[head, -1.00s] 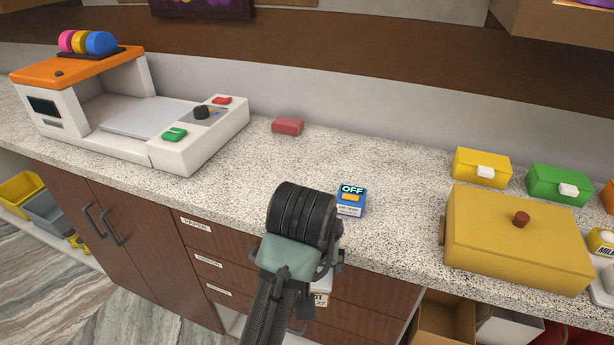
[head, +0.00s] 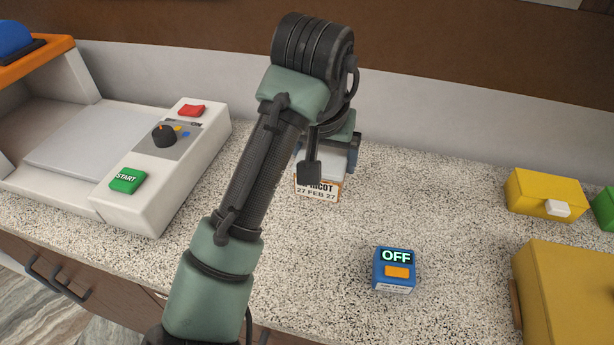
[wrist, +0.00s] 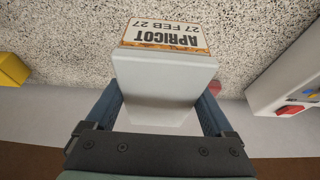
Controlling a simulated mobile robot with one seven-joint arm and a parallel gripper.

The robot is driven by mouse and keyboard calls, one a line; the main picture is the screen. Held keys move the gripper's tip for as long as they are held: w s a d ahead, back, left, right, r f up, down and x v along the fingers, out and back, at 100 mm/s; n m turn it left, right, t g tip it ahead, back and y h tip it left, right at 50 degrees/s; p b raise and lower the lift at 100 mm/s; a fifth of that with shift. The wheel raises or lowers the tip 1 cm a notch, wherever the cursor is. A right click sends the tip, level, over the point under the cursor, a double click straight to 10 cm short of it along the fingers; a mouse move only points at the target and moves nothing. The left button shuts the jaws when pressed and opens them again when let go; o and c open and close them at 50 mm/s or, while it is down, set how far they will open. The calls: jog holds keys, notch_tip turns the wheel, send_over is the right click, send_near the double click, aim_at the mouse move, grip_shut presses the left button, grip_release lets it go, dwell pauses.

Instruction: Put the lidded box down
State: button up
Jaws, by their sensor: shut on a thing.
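The lidded box (head: 318,190) has a pale grey-white top and a label reading APRICOT, 27 FEB 27. In the head view it is over the counter (head: 300,250), partly hidden behind my arm. In the wrist view the box (wrist: 165,80) lies between the two blue fingers of my gripper (wrist: 160,108), one on each side. My gripper is shut on it. I cannot tell whether the underside of the box touches the counter.
A white machine (head: 150,195) with a green START button stands left. A blue OFF device (head: 394,270) is at front right, with yellow boxes (head: 545,192) beyond. Counter between the box and the blue device is clear.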

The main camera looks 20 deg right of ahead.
jog(key=shift+w+f, duration=0.1)
jog(key=shift+w, duration=0.15)
send_over(323, 204)
jog(key=s, duration=0.1)
jog(key=f, duration=0.5)
jog(key=shift+s+a+f+b, duration=0.1)
jog(key=shift+s+a+b, duration=0.05)
jog(key=shift+a+b, duration=0.2)
jog(key=shift+f, duration=2.1)
jog(key=shift+f, duration=0.15)
jog(key=o, duration=1.4)
jog(key=p+v, duration=0.1)
jog(key=v, duration=1.1)
jog(key=shift+a, duration=0.1)
